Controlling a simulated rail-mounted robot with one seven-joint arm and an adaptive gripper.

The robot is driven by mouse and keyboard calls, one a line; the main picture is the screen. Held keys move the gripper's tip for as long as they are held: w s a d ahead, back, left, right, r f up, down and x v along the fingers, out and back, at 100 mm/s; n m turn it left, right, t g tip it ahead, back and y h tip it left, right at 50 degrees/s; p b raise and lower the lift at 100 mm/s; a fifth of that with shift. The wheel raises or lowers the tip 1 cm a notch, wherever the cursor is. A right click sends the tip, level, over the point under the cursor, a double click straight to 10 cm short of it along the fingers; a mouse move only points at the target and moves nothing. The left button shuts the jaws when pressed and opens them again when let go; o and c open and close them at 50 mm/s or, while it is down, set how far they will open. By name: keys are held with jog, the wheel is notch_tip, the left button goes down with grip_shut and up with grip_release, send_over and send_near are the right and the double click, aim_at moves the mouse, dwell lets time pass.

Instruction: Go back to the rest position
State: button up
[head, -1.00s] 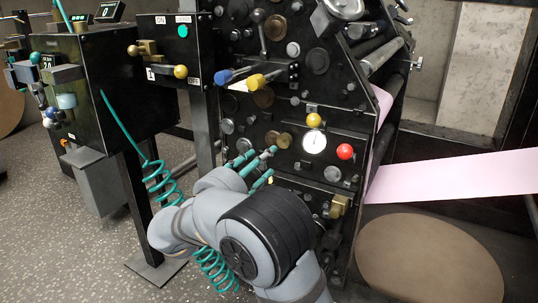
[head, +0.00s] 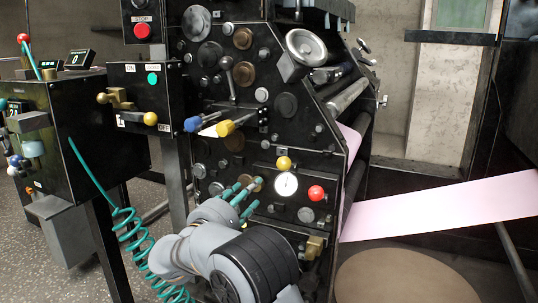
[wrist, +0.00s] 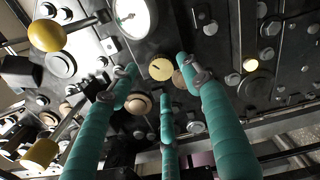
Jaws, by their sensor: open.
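My gripper (head: 246,190) has teal fingers and is in front of the lower part of the black machine (head: 225,95) in the head view. In the wrist view my gripper (wrist: 160,88) shows three teal fingers spread apart, with nothing between them. Machine knobs and a brass disc (wrist: 161,69) show beyond the fingertips. I cannot tell whether any fingertip touches the machine. My grey arm is bent low in front of the machine.
Blue (head: 193,124) and yellow (head: 226,128) handles stick out above. A pink sheet (head: 440,207) runs out right. A coiled teal cable (head: 128,228) hangs left.

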jog(key=x, duration=0.3)
jog(key=shift+w+d, duration=0.15)
jog(key=shift+w, duration=0.25)
jog(key=v, duration=1.1)
jog(key=w+d+m+b, duration=0.4)
jog(key=w+m, duration=0.6)
jog(key=m, duration=1.1)
jog(key=shift+f+m+b, duration=0.15)
jog(key=shift+m+b, duration=0.25)
jog(key=shift+b, duration=0.15)
